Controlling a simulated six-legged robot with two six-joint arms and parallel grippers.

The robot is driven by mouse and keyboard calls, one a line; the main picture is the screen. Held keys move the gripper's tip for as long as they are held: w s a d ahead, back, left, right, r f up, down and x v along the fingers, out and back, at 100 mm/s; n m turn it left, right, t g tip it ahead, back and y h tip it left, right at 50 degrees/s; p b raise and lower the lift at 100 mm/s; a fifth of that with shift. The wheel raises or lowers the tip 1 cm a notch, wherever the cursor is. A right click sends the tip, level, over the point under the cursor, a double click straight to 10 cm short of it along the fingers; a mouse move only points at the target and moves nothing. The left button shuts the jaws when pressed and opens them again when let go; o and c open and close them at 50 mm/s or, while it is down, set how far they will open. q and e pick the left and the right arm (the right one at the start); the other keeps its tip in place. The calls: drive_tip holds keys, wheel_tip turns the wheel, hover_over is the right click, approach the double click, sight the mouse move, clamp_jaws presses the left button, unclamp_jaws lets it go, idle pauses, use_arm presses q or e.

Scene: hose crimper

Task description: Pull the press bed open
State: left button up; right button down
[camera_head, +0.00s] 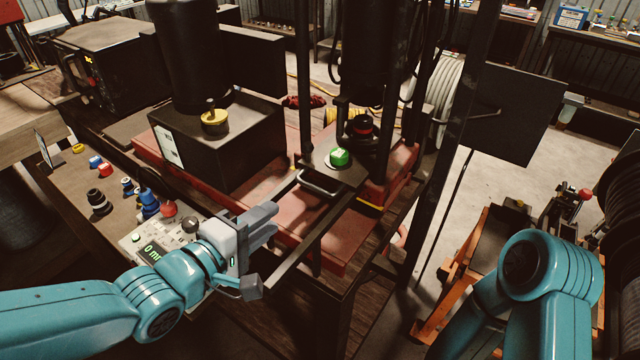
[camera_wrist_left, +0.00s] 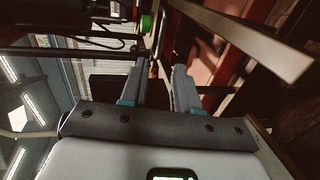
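The press bed (camera_head: 350,177) is a dark plate between the press columns, with a metal bar handle (camera_head: 318,187) on its front edge. A green-topped piece (camera_head: 340,157) sits on the bed, and a green piece also shows in the left wrist view (camera_wrist_left: 146,23). My left gripper (camera_head: 274,222) is in front and to the left of the handle, apart from it. In the left wrist view its two fingers (camera_wrist_left: 160,75) stand apart with nothing held between them. My right arm shows at the right, but its gripper is out of view.
A dark rail (camera_head: 312,238) reaches forward from the bed, close to my left gripper. A control panel with a lit display (camera_head: 152,252) and several coloured fittings (camera_head: 148,203) are on the bench at left. An orange stand (camera_head: 462,260) is at right.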

sight(313, 189)
use_arm(q)
drive_tip(key=p+x, duration=0.2)
drive_tip(key=x, duration=1.2)
drive_tip(key=shift+w+f, duration=0.1)
drive_tip(key=shift+w+d+f, duration=0.1)
drive_tip(key=shift+w+d, duration=0.05)
drive_tip(key=shift+d, duration=0.05)
drive_tip(key=shift+a, duration=0.1)
clamp_jaws()
